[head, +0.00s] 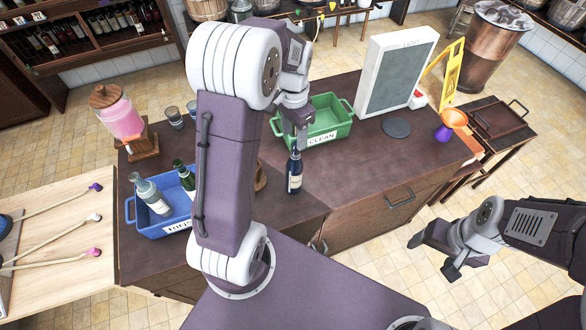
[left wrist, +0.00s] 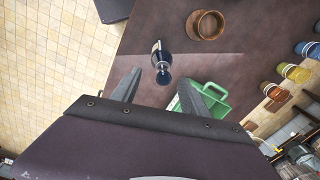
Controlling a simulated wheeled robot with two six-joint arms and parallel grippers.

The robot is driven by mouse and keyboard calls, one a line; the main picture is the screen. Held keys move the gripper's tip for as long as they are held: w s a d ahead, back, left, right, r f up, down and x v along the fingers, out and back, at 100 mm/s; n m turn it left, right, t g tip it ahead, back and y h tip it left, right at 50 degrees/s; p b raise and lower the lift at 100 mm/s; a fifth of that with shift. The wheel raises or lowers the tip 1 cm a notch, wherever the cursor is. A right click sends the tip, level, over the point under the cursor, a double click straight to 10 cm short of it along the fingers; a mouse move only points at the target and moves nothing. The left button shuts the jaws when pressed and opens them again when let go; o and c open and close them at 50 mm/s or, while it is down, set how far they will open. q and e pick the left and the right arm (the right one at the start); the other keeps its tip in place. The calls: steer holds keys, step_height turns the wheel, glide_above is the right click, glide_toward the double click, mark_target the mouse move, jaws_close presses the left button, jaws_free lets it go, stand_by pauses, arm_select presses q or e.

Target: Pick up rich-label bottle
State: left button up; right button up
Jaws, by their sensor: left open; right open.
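A dark blue bottle (head: 294,174) with a pale label stands upright on the dark counter, in front of the green crate. It also shows from above in the left wrist view (left wrist: 161,70), between and beyond my finger tips. My left gripper (head: 299,138) is open and empty, above and close to the bottle, apart from it as far as I can see. A clear bottle (head: 152,196) with a pale label and a green bottle (head: 183,176) are in the blue crate. The label wording is too small to read. My right gripper (head: 436,256) is open and empty, right of the counter.
The green crate (head: 322,137) labelled CLEAN stands just behind the bottle. The blue crate (head: 139,224) is at the left, partly hidden by my left arm. A round wooden piece (left wrist: 207,25) stands near the bottle. The counter right of the bottle is clear.

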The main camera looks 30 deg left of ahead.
mark_target(294, 152)
arm_select(q)
steer(key=f, duration=0.3)
steer(key=f+p, duration=0.1)
steer(key=shift+w+a+f, duration=0.15)
steer(key=shift+w+a, duration=0.15)
steer(key=shift+w, duration=0.05)
steer(key=shift+s, duration=0.1)
steer(key=f, duration=0.1)
steer(key=p, duration=0.1)
steer(key=f+p, duration=0.1)
steer(key=shift+s+d+f, duration=0.25)
steer(key=shift+f, duration=0.05)
steer(key=shift+w+f, duration=0.2)
steer(key=shift+f, duration=0.95)
steer(key=shift+w+a+f, duration=0.1)
steer(key=shift+a+f, duration=0.05)
jaws_close()
